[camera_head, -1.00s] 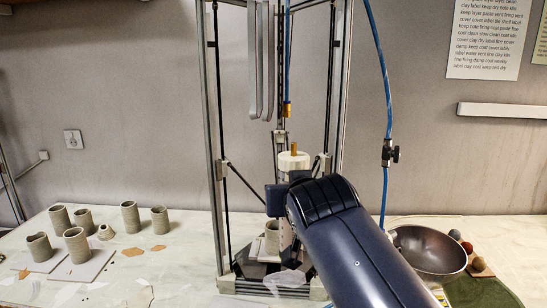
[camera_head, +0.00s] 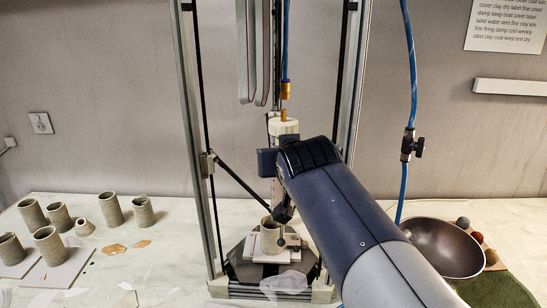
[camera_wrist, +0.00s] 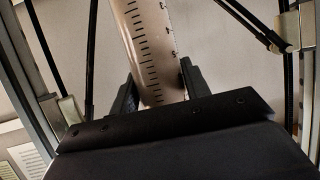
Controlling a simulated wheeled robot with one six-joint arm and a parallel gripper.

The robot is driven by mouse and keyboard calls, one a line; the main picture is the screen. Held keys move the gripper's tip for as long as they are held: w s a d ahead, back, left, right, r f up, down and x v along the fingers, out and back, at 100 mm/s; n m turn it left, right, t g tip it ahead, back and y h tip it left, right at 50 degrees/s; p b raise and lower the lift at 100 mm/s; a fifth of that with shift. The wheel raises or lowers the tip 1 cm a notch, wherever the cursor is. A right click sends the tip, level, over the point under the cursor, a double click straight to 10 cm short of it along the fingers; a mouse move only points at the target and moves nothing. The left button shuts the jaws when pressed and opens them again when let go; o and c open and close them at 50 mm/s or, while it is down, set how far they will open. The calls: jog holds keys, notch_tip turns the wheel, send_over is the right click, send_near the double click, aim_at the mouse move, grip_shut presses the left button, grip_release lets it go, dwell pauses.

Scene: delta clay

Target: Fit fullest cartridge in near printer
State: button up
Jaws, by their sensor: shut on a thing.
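My gripper (camera_wrist: 157,88) is shut on a clear cartridge (camera_wrist: 145,35) with black graduation marks and brownish clay inside. In the head view the cartridge's white top (camera_head: 284,126) with a brass fitting shows above my wrist, and the cartridge looks upright. It is within the tall frame of the printer (camera_head: 190,130), above the bed. A ringed clay pot (camera_head: 270,238) stands on the printer bed (camera_head: 240,268). A blue hose with a brass end (camera_head: 285,88) hangs just above the cartridge. My arm hides part of the cartridge and the printer's right side.
Several grey clay pots stand at the left, some on white boards (camera_head: 62,272). A metal bowl (camera_head: 440,250) is at the right, near a green cloth (camera_head: 495,292). A second blue hose with a valve (camera_head: 412,146) hangs right of the frame. Printer rods flank my gripper.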

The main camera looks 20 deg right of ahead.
jog(key=w+d+f+p, duration=0.1)
jog(key=w+d+p, duration=0.1)
jog(key=w, duration=0.6)
jog(key=shift+d+f, duration=0.2)
jog(key=shift+d, duration=0.65)
jog(key=shift+f, duration=0.1)
dwell(0.4)
jog(key=o, duration=1.5)
jog(key=shift+f, duration=0.15)
jog(key=b+v, duration=0.2)
jog(key=v, duration=0.9)
